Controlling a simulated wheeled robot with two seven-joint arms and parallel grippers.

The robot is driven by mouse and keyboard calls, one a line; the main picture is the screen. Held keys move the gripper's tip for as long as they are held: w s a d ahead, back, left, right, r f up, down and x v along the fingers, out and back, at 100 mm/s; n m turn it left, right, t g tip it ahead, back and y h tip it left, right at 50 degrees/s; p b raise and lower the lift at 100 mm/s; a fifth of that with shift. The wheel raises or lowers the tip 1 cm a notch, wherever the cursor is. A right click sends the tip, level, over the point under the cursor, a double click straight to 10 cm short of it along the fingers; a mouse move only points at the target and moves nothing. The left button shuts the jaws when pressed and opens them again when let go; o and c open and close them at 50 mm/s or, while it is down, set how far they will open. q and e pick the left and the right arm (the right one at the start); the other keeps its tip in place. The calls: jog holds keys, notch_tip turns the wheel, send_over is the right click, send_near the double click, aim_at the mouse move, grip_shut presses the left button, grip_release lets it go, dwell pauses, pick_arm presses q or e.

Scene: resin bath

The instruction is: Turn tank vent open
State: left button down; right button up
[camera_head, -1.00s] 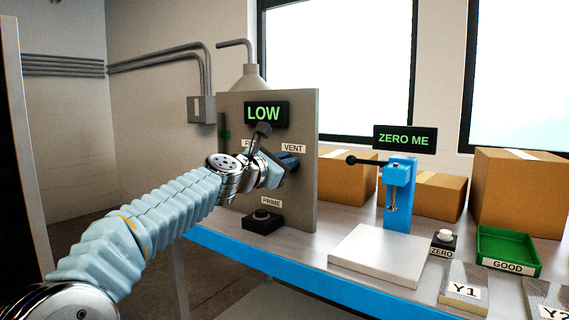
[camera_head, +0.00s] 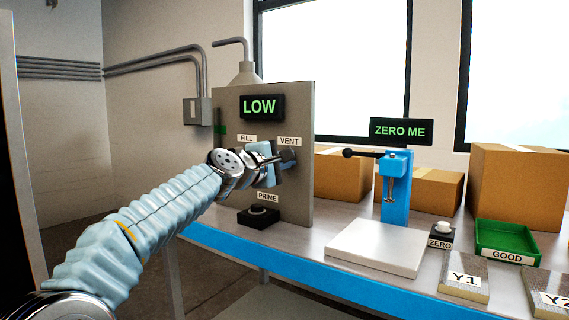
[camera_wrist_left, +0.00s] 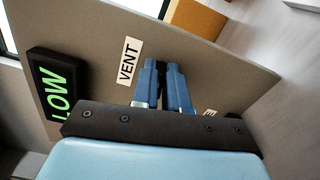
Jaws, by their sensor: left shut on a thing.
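The VENT label (camera_head: 289,141) is on the upright grey panel (camera_head: 298,200), and it also shows in the wrist view (camera_wrist_left: 129,61). My left gripper (camera_head: 275,162) is at the panel just below this label, rolled onto its side. In the wrist view its two blue fingers (camera_wrist_left: 162,72) are shut on a small dark piece, the vent handle (camera_wrist_left: 161,68). Most of the handle is hidden by the fingers, so its exact angle cannot be read. The display (camera_head: 262,107) on the panel reads LOW in green. My right gripper is not in view.
A FILL label (camera_head: 247,138) is left of VENT; my wrist covers the area below it. A black PRIME button box (camera_head: 258,217) stands below. A blue press (camera_head: 396,190), white slab (camera_head: 378,247) and green GOOD tray (camera_head: 507,240) are to the right.

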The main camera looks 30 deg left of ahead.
pick_arm(q)
jog(key=shift+f+m+b, duration=0.3)
jog(key=shift+m+b, duration=0.1)
jog(key=shift+m, duration=0.6)
jog(key=shift+d, duration=0.1)
jog(key=c, duration=1.1)
grip_release()
jog(key=shift+c, duration=0.2)
jog(key=shift+r, duration=0.1)
jog(key=shift+s, duration=0.1)
jog(key=s+a+b, duration=0.1)
jog(key=s, duration=1.2)
jog(key=shift+s+b, duration=0.3)
jog(key=shift+b, duration=0.05)
jog(key=shift+a, duration=0.1)
